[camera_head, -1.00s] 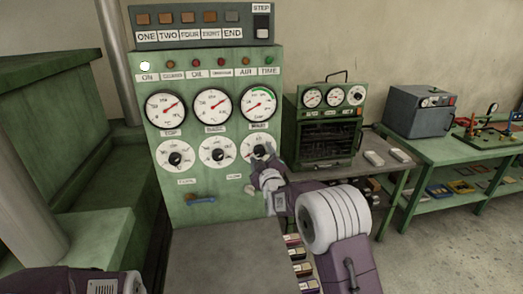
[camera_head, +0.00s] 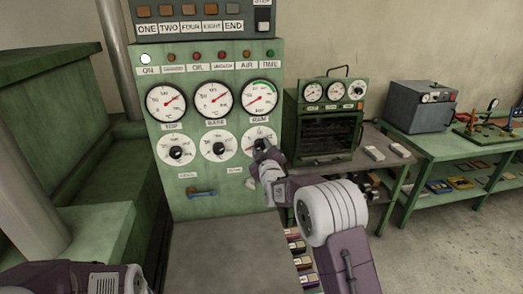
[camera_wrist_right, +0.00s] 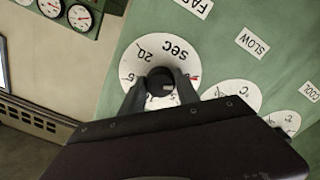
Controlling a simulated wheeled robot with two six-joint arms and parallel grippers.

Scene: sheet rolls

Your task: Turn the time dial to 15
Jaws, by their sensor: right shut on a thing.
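The time dial (camera_head: 250,134) is the right one of three white round dials in the lower row on the green panel. In the right wrist view its white face (camera_wrist_right: 138,60) appears upside down, with "SEC" and "20" readable and a small red mark at its right edge. My right gripper (camera_head: 261,148) is at this dial. In the wrist view its two fingers stand on either side of the black knob (camera_wrist_right: 160,78), shut on it. The knob's pointer and its exact setting cannot be read. Only part of my left arm shows at the lower left; its gripper is out of view.
The green panel (camera_head: 228,185) also has two other dials, three gauges (camera_head: 213,97), a row of lamps and a blue handle (camera_head: 202,192). A small green oven (camera_head: 325,135) stands just to the right. A green workbench (camera_head: 440,158) with a grey box is farther right.

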